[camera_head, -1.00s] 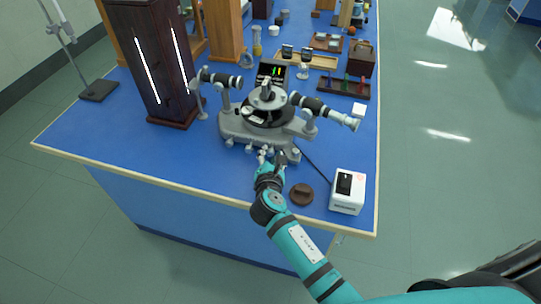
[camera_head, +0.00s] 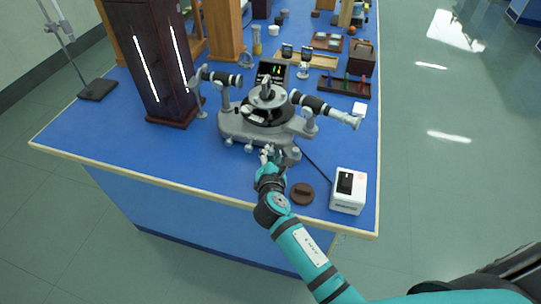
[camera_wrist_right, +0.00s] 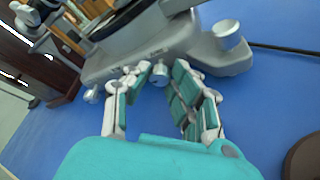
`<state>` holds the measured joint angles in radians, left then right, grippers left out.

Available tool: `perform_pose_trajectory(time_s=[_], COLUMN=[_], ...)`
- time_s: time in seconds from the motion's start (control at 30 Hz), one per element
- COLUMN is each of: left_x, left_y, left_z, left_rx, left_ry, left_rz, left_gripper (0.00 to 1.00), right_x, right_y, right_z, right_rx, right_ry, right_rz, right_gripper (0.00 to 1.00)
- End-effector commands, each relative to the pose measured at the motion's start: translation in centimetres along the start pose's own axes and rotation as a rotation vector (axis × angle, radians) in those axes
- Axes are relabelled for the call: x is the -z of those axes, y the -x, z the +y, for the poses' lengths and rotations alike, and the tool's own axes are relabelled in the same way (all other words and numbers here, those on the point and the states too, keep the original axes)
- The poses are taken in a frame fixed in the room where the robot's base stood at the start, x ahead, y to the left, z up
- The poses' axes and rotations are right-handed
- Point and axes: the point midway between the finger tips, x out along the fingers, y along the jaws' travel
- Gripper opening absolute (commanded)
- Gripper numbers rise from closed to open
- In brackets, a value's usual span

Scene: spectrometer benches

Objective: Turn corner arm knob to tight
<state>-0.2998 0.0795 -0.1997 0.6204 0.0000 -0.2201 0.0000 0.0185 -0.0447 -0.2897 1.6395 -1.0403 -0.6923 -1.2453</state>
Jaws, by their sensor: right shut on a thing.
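The grey spectrometer (camera_head: 262,122) stands on the blue bench, with small knobs along its front edge. My right gripper (camera_head: 270,157) is low at this front edge. In the right wrist view its fingers (camera_wrist_right: 160,80) stand on either side of a small silver knob (camera_wrist_right: 160,74), shut on it; the contact is partly hidden by the fingertips. A larger silver knob (camera_wrist_right: 228,34) sits on the base to the right, and another knob (camera_wrist_right: 92,95) to the left, both clear of the fingers. I cannot read a tightness mark. My left gripper is out of view.
A brown round cap (camera_head: 302,193) and a white box with a dark switch (camera_head: 347,191) lie right of my arm. A dark lamp housing (camera_head: 158,70) stands at left. Blue bench is free at front left. A cable runs behind the cap.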

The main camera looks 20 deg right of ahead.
Motion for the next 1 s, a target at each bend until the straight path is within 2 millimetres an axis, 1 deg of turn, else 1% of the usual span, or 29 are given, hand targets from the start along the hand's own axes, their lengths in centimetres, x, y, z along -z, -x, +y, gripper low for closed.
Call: perform_pose_trajectory(time_s=[0.03,0.1,0.33,0.47,0.57,0.8,0.9,1.0], left_x=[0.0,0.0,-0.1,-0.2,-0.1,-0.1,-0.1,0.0], left_y=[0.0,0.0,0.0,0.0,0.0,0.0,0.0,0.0], left_z=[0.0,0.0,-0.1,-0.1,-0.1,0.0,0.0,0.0], left_rx=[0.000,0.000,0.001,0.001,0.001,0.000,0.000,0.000], left_ry=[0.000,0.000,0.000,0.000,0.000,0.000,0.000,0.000], left_rz=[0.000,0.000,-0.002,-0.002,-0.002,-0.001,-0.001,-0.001], left_gripper=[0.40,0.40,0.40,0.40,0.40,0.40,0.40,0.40], right_x=[0.1,0.1,0.0,0.1,0.1,0.1,0.1,0.1], right_y=[0.0,0.0,0.0,0.8,2.4,7.6,9.4,10.8], right_z=[-0.1,-0.1,-0.1,0.0,-0.1,-0.1,-0.1,-0.1], right_rx=[0.003,0.003,0.001,0.000,0.001,0.002,0.003,0.003], right_ry=[0.000,0.001,0.001,0.000,0.000,-0.001,-0.001,0.000], right_rz=[0.001,0.001,0.001,0.001,0.003,0.004,0.003,0.002], right_gripper=[0.25,0.32,0.32,0.32,0.32,0.32,0.32,0.32])
